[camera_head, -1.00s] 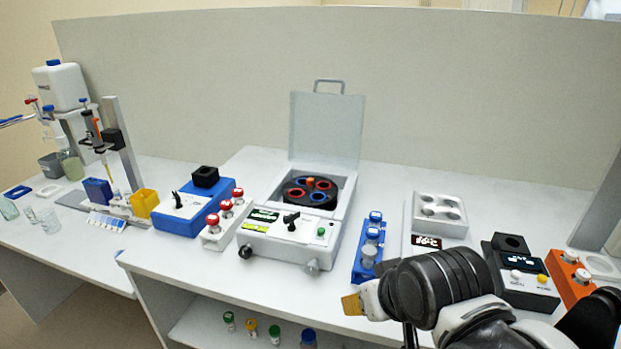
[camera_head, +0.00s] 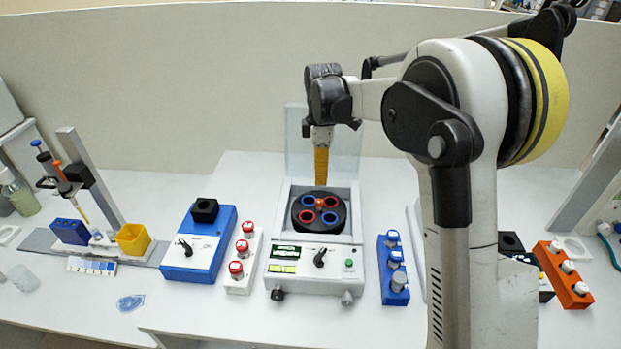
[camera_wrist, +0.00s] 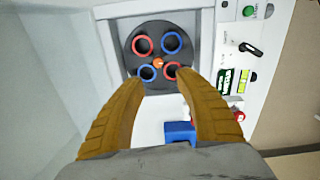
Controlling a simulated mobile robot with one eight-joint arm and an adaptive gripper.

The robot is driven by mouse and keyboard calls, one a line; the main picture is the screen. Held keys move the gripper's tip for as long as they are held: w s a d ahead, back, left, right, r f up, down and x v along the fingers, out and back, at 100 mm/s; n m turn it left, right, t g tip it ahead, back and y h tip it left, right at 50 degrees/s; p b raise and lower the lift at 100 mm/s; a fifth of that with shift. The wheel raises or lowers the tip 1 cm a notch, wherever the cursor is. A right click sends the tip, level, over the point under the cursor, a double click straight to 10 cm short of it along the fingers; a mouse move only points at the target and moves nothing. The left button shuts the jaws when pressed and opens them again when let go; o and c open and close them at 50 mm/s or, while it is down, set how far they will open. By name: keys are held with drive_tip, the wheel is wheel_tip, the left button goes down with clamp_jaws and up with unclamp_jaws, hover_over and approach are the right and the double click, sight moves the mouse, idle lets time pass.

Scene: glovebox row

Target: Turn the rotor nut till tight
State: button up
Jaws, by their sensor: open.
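The rotor nut (camera_head: 320,203) is a small orange knob at the centre of the black rotor (camera_head: 303,223), which has red and blue ringed holes. The rotor sits in the open centrifuge (camera_head: 312,272), whose clear lid stands raised behind. The nut also shows in the wrist view (camera_wrist: 158,63), beyond the fingertips. My gripper (camera_head: 321,180) points down above the rotor, close over the nut in the head view. In the wrist view its two yellow fingers (camera_wrist: 157,86) are apart with nothing between them. I cannot tell the exact height of the fingertips over the nut.
A blue device (camera_head: 198,246) and a white rack with red-capped tubes (camera_head: 236,270) stand left of the centrifuge. A blue tube rack (camera_head: 393,285) stands to its right. The raised lid (camera_head: 345,143) is close behind my gripper. An orange rack (camera_head: 562,275) is far right.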

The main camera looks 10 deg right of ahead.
sight(319, 201)
drive_tip(key=f+b, duration=0.1)
drive_tip(key=f, duration=0.2)
drive_tip(key=f+b, duration=0.1)
drive_tip(key=f, duration=0.3)
drive_tip(key=f+b, duration=0.1)
drive_tip(key=f, duration=0.3)
drive_tip(key=shift+w, duration=0.25)
drive_tip(key=shift+d, duration=0.1)
clamp_jaws()
